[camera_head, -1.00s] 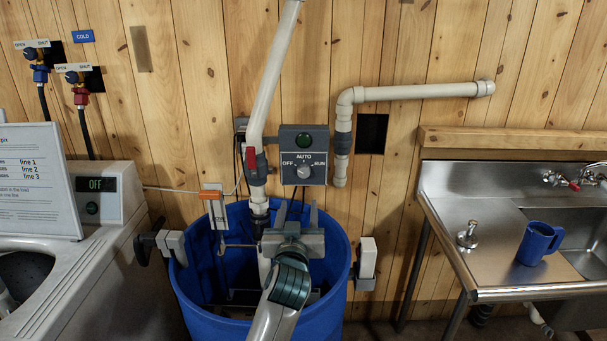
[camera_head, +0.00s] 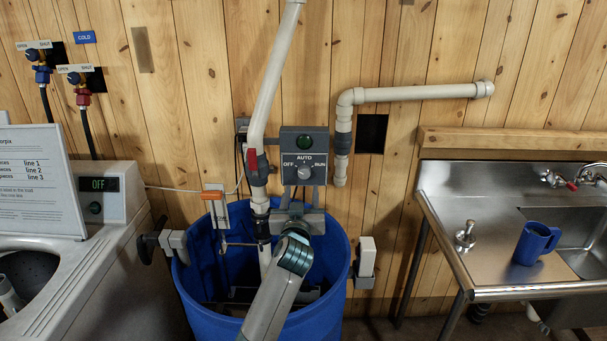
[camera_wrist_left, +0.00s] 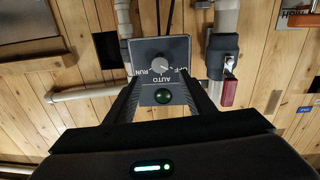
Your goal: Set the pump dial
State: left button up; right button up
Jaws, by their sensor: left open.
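The pump control box (camera_head: 304,143) is a grey box on the plank wall above the blue barrel. It has a green light (camera_head: 304,141), the labels OFF, AUTO and RUN, and a round grey dial (camera_head: 304,174). The dial's exact setting is hard to tell. My left gripper (camera_head: 298,192) is open and empty, its fingers reaching up just below the dial. In the left wrist view the box appears upside down, with the dial (camera_wrist_left: 159,65) framed between the open fingers; they look apart from it. One label there is partly hidden. My right gripper is out of view.
A white pipe with a red valve handle (camera_head: 252,159) runs close left of the box. The blue barrel (camera_head: 335,255) stands below, with an orange-topped bracket (camera_head: 212,195) at its rim. A washer (camera_head: 100,280) is at left, a steel sink (camera_head: 490,230) at right.

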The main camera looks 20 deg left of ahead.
aim_at(304, 175)
pick_arm(q)
jog(key=p+x, duration=0.2)
jog(key=x, duration=0.7)
jog(key=shift+w+a, duration=0.1)
jog(key=shift+c, duration=0.3)
jog(key=c, duration=1)
